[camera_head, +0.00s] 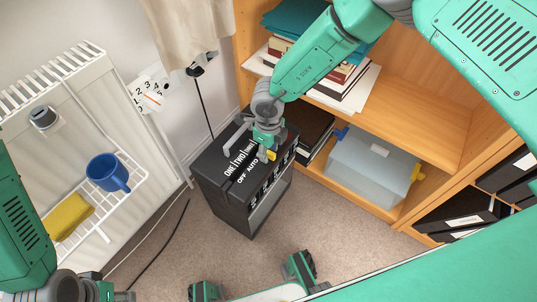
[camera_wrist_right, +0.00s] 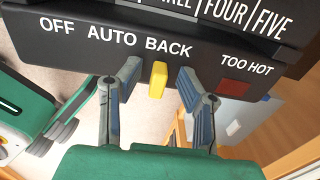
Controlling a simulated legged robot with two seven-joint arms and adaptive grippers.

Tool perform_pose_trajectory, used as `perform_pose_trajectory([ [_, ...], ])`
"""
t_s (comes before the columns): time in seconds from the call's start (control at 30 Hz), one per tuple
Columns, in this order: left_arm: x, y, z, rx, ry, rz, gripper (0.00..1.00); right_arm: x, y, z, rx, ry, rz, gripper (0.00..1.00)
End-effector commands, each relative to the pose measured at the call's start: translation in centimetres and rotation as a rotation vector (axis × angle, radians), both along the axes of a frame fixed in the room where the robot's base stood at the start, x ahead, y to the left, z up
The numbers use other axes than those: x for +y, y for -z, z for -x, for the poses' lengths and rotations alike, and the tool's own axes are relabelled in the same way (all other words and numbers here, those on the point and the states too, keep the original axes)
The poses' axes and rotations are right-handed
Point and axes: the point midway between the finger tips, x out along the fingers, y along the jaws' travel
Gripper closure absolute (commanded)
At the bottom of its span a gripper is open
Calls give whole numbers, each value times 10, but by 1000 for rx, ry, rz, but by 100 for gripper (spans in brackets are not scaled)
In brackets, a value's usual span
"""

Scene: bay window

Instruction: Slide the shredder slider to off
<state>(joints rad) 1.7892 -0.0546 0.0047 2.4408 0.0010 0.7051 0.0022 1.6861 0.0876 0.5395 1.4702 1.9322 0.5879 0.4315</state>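The black shredder (camera_head: 225,200) stands on the carpet, and its top shows in the right wrist view (camera_wrist_right: 60,40) with the labels OFF, AUTO, BACK and TOO HOT. The yellow slider (camera_wrist_right: 157,79) is below and near the word BACK, to the right of AUTO and OFF. It also shows in the head view (camera_head: 271,155). My right gripper (camera_wrist_right: 159,77) is open, its two fingers on either side of the slider with a gap on each side. In the head view it is above the shredder (camera_head: 266,142). My left gripper (camera_head: 110,292) is partly cut off at the lower left.
A wooden shelf with books and a clear box (camera_head: 370,165) is right of the shredder. A white wire rack (camera_head: 85,210) with a blue mug (camera_head: 107,172) and yellow sponge (camera_head: 68,216) is at left. A dark cable (camera_head: 160,250) lies on the carpet.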

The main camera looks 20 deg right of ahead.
Motion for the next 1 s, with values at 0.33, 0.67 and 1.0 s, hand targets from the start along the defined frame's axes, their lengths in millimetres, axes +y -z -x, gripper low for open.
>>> perform_pose_trajectory([
  [0.33, 0, 2, 0, 0, 0, 0, 60, 0, 7, 0, -1, -1, 1, 67],
  [0.67, 0, 2, 0, 0, 0, 0, 60, 1, 6, 0, 0, -1, 0, 100],
  [1.0, 0, -35, 0, -1, 0, 0, 60, 55, 3, 46, 4, -8, 0, 100],
])
